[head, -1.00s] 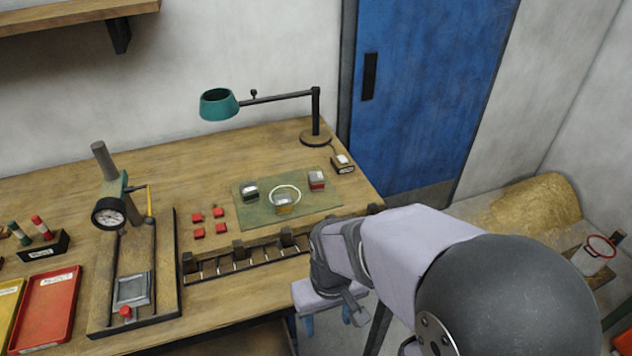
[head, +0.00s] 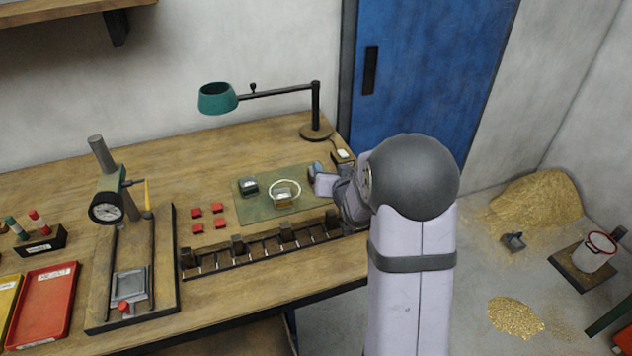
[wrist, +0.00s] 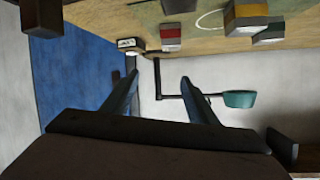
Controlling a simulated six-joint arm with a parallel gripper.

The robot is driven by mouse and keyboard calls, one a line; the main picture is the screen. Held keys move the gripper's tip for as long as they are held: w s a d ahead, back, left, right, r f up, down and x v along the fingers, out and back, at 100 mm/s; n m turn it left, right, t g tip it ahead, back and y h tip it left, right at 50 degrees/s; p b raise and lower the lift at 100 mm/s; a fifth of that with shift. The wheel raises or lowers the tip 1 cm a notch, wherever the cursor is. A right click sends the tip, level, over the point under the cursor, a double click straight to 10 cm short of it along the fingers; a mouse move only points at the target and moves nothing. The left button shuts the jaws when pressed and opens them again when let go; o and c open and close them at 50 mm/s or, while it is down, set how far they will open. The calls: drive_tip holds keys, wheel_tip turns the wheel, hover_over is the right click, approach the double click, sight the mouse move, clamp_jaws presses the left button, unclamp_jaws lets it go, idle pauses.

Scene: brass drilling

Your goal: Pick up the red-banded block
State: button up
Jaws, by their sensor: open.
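The red-banded block (wrist: 171,37), grey with a red band, stands on the bench in the wrist view, which shows the scene upside down. It is beyond my gripper's fingertips, apart from them. My gripper (wrist: 159,77) is open, with nothing between its two fingers. In the head view my gripper (head: 322,183) is at the right end of the green mat (head: 255,211) and hides most or all of the red-banded block. A yellow-banded block (head: 283,194) sits inside a white ring on the mat. A dark green block (head: 248,187) stands left of it.
A teal lamp (head: 217,98) stands behind the mat, with a small labelled box (head: 342,156) near its base. A slotted rack (head: 262,248) runs along the front edge. Several red pieces (head: 208,219) lie left of the mat.

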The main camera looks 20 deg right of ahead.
drive_tip(key=f+n, duration=0.1)
drive_tip(key=a+f+n, duration=0.1)
drive_tip(key=a+f+n+b, duration=0.1)
drive_tip(key=shift+w+a+f+y, duration=0.1)
drive_tip(key=shift+w+f+y, duration=0.2)
drive_tip(key=shift+f+y, duration=0.1)
drive_tip(key=shift+p+x, duration=0.4)
drive_tip(key=shift+x, duration=0.6)
drive_tip(key=shift+w, duration=0.15)
drive_tip(key=shift+p+x, duration=1.1)
drive_tip(key=shift+x, duration=1.4)
drive_tip(key=shift+f, duration=0.15)
clamp_jaws()
